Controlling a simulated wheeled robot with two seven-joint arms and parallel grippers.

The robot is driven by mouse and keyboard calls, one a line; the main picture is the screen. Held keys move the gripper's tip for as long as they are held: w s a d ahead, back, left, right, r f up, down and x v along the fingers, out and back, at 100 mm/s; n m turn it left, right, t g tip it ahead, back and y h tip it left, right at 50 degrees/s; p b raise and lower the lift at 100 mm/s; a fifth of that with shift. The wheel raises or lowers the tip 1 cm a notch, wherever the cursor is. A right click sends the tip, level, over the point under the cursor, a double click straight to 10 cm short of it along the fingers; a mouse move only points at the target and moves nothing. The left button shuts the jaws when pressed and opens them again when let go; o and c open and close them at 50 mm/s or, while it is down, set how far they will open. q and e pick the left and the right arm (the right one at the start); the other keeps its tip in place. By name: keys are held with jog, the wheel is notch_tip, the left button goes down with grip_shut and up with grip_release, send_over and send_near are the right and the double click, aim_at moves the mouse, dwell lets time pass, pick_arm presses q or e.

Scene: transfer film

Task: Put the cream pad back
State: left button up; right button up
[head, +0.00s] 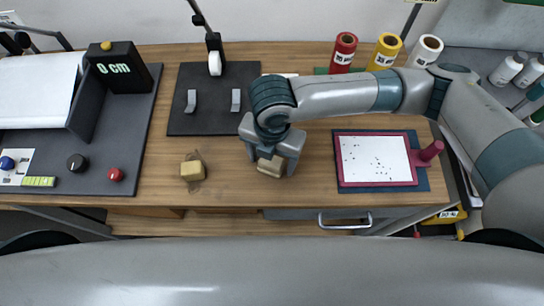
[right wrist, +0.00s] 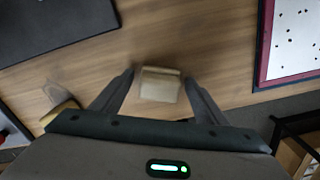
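My right gripper (head: 270,155) points down over a small cream block-like pad (head: 270,166) on the wooden table, near the middle. In the right wrist view the cream pad (right wrist: 160,85) lies between the spread fingertips, with a narrow gap on each side. My right gripper (right wrist: 160,78) looks open. A second, yellower block (head: 192,171) sits on a dark stain left of the gripper. It also shows at the left in the right wrist view (right wrist: 62,108). My left gripper is out of view.
A black mat (head: 190,120) with two grey holders lies behind the gripper. A crimson-framed white board (head: 376,180) lies on the right. Red, yellow and white rolls (head: 385,52) stand at the back. A dark station reading "0 cm" (head: 120,68) stands left.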

jog(key=shift+r, duration=0.1)
notch_tip(320, 180, up, 12)
jog(key=b, duration=0.3)
dwell(0.6)
jog(key=shift+r, duration=0.15)
dwell(0.5)
